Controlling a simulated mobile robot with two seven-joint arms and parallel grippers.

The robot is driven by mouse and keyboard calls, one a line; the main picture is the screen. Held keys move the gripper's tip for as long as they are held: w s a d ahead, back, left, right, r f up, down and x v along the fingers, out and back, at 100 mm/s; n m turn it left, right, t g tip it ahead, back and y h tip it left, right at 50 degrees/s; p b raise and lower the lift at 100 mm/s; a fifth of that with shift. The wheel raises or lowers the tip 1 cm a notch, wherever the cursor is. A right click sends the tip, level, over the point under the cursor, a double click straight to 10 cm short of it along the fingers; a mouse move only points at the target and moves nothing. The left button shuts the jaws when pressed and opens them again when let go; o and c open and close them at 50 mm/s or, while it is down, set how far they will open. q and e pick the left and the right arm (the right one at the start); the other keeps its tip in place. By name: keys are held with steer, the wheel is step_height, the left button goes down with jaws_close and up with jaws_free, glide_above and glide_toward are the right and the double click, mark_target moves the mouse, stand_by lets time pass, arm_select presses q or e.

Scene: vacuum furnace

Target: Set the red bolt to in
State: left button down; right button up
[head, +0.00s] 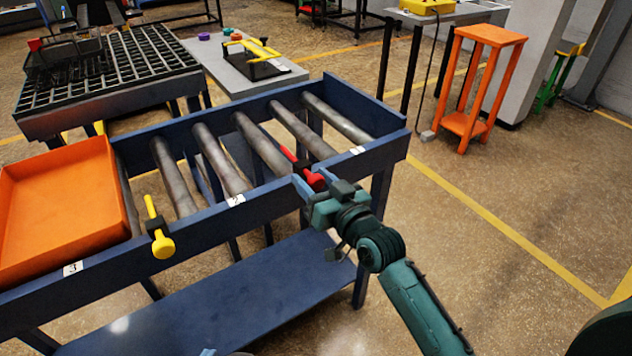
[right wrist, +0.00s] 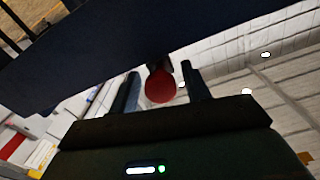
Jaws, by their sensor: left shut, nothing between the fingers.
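The red bolt (head: 314,181) sits on the front rail of the blue roller stand, its red rod reaching inward over the rollers. My right gripper (head: 306,187) is at its knob, coming from the lower right. In the right wrist view, the round red knob (right wrist: 160,87) lies between the two spread fingers (right wrist: 158,90), with a gap on each side. The fingers do not appear to close on it. Only a small sliver of my left gripper (head: 207,352) shows at the bottom edge of the head view, away from the bolt.
The blue roller stand (head: 205,222) has a yellow bolt (head: 162,243) on the same rail, further left. An orange tray (head: 62,205) rests on its left end. An orange stool (head: 490,38) stands behind at the right. The floor right of the stand is clear.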

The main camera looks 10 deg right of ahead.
steer(key=shift+o, duration=0.3)
steer(key=v, duration=1.3)
steer(key=shift+s, duration=0.2)
